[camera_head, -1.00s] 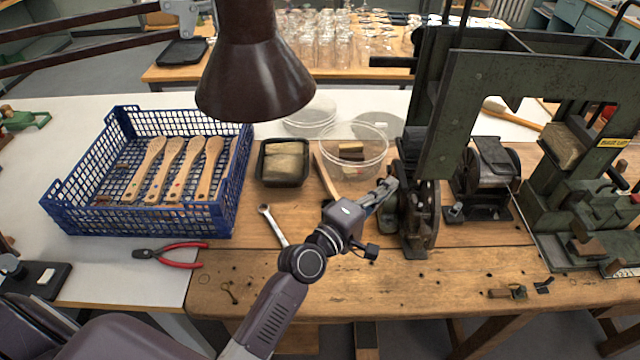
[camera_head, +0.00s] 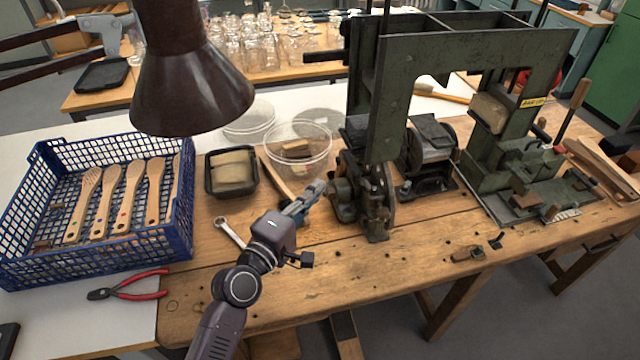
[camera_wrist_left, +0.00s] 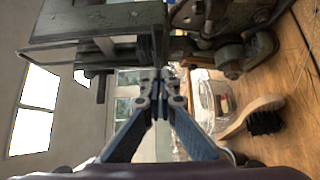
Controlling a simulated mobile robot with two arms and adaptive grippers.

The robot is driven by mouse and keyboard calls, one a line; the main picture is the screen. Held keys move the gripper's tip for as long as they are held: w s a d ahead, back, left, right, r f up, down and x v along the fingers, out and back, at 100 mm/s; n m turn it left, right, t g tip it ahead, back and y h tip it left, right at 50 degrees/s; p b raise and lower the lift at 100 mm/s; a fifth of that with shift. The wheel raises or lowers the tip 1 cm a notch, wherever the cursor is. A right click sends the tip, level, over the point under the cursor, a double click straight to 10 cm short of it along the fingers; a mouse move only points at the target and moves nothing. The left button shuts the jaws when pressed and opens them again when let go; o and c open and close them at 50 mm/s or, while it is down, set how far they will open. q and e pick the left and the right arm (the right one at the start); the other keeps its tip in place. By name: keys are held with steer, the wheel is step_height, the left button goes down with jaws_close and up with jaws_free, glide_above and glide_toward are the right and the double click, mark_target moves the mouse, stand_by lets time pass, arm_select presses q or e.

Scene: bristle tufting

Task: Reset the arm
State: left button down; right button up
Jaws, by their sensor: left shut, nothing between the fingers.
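My left gripper (camera_head: 308,200) is shut and empty above the wooden bench. It points toward the green tufting machine (camera_head: 376,110) and is close to the machine's lower left mechanism; I cannot tell whether they touch. The left wrist view shows the closed fingers (camera_wrist_left: 158,88) in the middle, with nothing between them. The machine's frame (camera_wrist_left: 95,20) fills the upper left there. A brush with dark bristles (camera_wrist_left: 262,118) shows at the right of that view. My right gripper is not in view.
A blue crate (camera_head: 100,262) with several wooden brush handles stands at left. Red-handled pliers (camera_head: 140,285) and a wrench (camera_head: 229,231) lie in front. A black tray (camera_head: 230,172) and clear bowl (camera_head: 298,145) sit behind my arm. A dark lamp shade (camera_head: 190,85) hangs above. The front right bench is mostly clear.

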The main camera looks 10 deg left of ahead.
arm_select(q)
steer(key=b+v, duration=0.1)
steer(key=v, duration=0.5)
steer(key=s+f+m+g+y, duration=0.2)
steer(key=s+f+m+g, duration=0.6)
steer(key=s+f+m, duration=0.4)
steer(key=s+a+f+m+g+y, duration=0.25)
steer(key=s+a+f, duration=0.2)
steer(key=s, duration=0.25)
steer(key=s+a+f+m+g+y, duration=0.1)
steer(key=s+a+f+g+y, duration=0.1)
steer(key=s+a+f+g, duration=0.25)
steer(key=s+f, duration=0.3)
steer(key=f, duration=2.1)
steer(key=s+a+f, duration=0.3)
steer(key=s+f, duration=1.3)
steer(key=s, duration=0.1)
steer(key=shift+s+f+g, duration=0.25)
steer(key=shift+s+g, duration=0.05)
steer(key=shift+s, duration=0.05)
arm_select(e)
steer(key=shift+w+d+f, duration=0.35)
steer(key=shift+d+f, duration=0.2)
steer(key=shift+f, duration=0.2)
